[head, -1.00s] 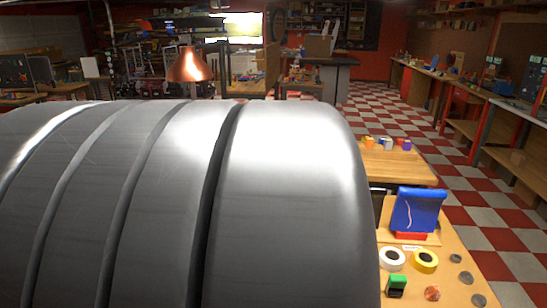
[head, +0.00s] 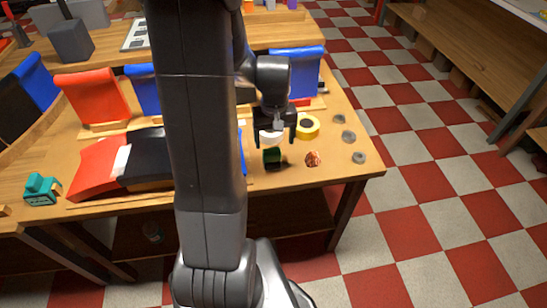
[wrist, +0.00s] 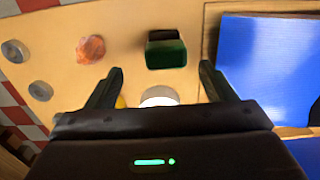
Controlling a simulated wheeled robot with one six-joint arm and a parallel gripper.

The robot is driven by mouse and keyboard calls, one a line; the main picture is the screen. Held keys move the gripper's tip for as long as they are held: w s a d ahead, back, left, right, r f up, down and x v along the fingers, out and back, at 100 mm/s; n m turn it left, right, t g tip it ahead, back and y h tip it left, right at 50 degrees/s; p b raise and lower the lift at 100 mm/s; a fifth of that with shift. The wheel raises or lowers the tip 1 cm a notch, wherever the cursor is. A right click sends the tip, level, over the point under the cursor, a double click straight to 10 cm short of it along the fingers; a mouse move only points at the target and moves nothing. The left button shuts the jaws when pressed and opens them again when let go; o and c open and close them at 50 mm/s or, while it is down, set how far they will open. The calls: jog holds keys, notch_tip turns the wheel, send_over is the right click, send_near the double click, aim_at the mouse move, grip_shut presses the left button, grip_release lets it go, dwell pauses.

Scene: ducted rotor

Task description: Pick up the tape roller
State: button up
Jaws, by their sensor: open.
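My gripper (head: 275,132) is open and empty above the right part of the wooden table (head: 220,182); its fingers also show in the wrist view (wrist: 161,70). A white tape roll (head: 270,139) is partly hidden behind the gripper; in the wrist view it (wrist: 158,96) shows between the fingers, cut off by the palm. A yellow tape roll (head: 307,127) lies just right of the gripper. A small green and black block (head: 271,158) is just below the fingers in the head view; it also shows in the wrist view (wrist: 165,50). Which is the tape roller is unclear.
Near the table's right edge lie an orange-brown lump (head: 312,159) and several grey discs (head: 348,136). A blue curved panel (head: 305,72) stands behind. Red (head: 98,165) and black panels lie left, beside a teal object (head: 41,188). Checkered floor is free to the right.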

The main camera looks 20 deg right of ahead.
aim_at(272, 157)
notch_tip(272, 157, down, 3)
jog(key=shift+f, duration=0.2)
jog(key=f, duration=0.4)
jog(key=shift+w+a+f, duration=0.15)
jog(key=shift+a, duration=0.2)
jog(key=shift+f, duration=0.55)
jog(key=shift+c, duration=0.5)
jog(key=c, duration=1.1)
jog(key=shift+c, duration=0.2)
jog(key=shift+r, duration=0.1)
notch_tip(272, 157, up, 10)
jog(key=shift+f, duration=0.1)
